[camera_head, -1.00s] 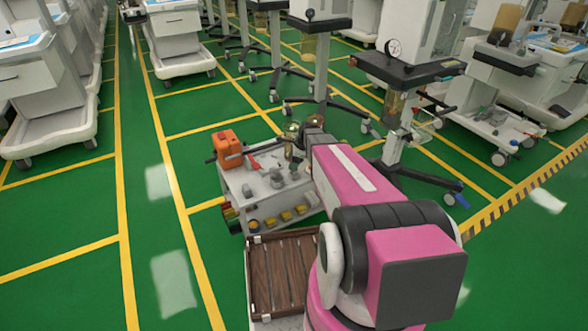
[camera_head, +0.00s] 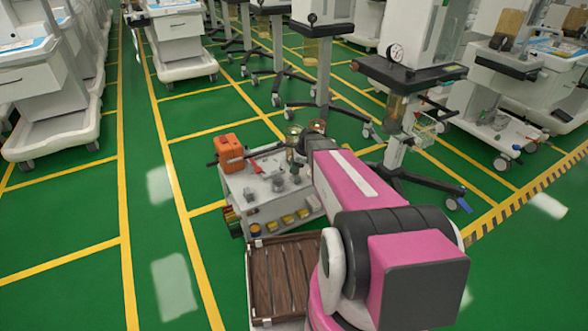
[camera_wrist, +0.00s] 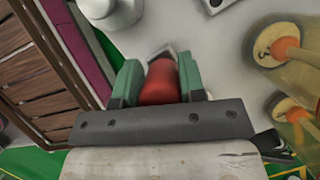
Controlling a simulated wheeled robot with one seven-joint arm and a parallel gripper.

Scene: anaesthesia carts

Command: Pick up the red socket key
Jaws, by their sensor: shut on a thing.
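The red socket key (camera_wrist: 160,84) is between the two green fingers of my gripper (camera_wrist: 160,72) in the wrist view. The fingers are shut on its red part, with a finger touching each side. A grey metal end shows just beyond the red part. The rest of the key is hidden behind the gripper's dark crossbar. In the head view my pink arm reaches over the far right side of a small grey cart (camera_head: 233,184), and the fingers and the held key cannot be made out there.
An orange box (camera_head: 229,152) and several small grey parts stand on the cart top. Another red item (camera_head: 256,166) lies near the box. Amber vessels (camera_wrist: 285,50) stand close on the right in the wrist view. A brown slatted tray (camera_head: 280,277) is nearer me. Green floor is clear at left.

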